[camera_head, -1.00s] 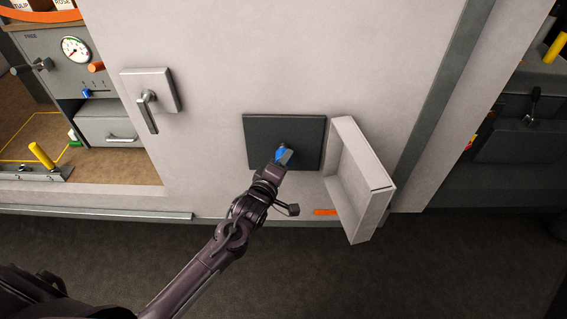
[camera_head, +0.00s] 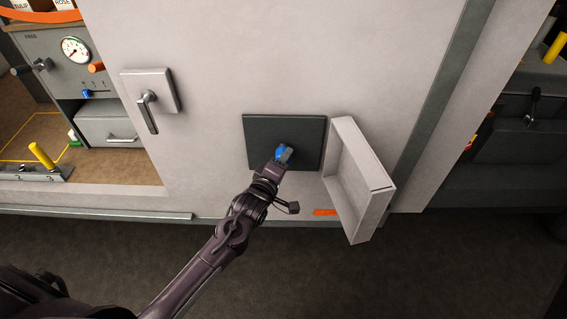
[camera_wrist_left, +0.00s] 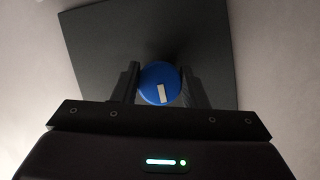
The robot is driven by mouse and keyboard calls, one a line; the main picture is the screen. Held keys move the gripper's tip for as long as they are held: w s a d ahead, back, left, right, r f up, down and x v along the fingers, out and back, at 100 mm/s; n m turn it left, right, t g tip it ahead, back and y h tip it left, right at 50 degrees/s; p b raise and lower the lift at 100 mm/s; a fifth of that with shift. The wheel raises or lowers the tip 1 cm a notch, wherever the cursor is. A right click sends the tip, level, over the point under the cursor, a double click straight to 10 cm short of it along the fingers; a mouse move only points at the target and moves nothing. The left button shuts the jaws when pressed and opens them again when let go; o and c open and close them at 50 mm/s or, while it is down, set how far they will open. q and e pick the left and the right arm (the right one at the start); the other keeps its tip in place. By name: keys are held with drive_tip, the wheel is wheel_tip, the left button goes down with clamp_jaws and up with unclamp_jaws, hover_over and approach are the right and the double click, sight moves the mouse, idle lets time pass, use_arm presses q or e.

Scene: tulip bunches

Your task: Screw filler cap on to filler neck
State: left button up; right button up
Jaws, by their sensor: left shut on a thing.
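The blue filler cap (camera_head: 281,152) is between the fingers of my left gripper (camera_head: 284,156), in front of the dark square recess panel (camera_head: 262,127). In the left wrist view the round cap (camera_wrist_left: 159,82) shows face-on with a pale rectangular mark, and my left gripper (camera_wrist_left: 160,88) is shut on its sides. The dark panel (camera_wrist_left: 95,45) lies behind it. The filler neck is hidden behind the cap and fingers, so I cannot tell whether the cap touches it. My right gripper is not in view.
The pale box-like flap (camera_head: 358,180) stands open just right of the panel. A lever handle (camera_head: 148,108) is on the wall to the left. An orange strip (camera_head: 325,212) lies below the panel. A grey cabinet with a gauge (camera_head: 75,49) is at the far left.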

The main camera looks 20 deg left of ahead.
use_arm(q)
drive_tip(key=shift+w+a, duration=0.2)
drive_tip(key=shift+w, duration=0.5)
drive_tip(key=shift+r+p, duration=0.15)
drive_tip(key=shift+p, duration=0.2)
drive_tip(key=shift+m+p, duration=0.55)
drive_tip(key=shift+m, duration=0.05)
drive_tip(key=shift+m+g+y+p, duration=0.65)
drive_tip(key=shift+m+p, duration=0.35)
drive_tip(key=shift+p, duration=0.2)
drive_tip(key=shift+m+y, duration=0.25)
drive_tip(key=shift+m, duration=0.05)
drive_tip(key=shift+f, duration=0.2)
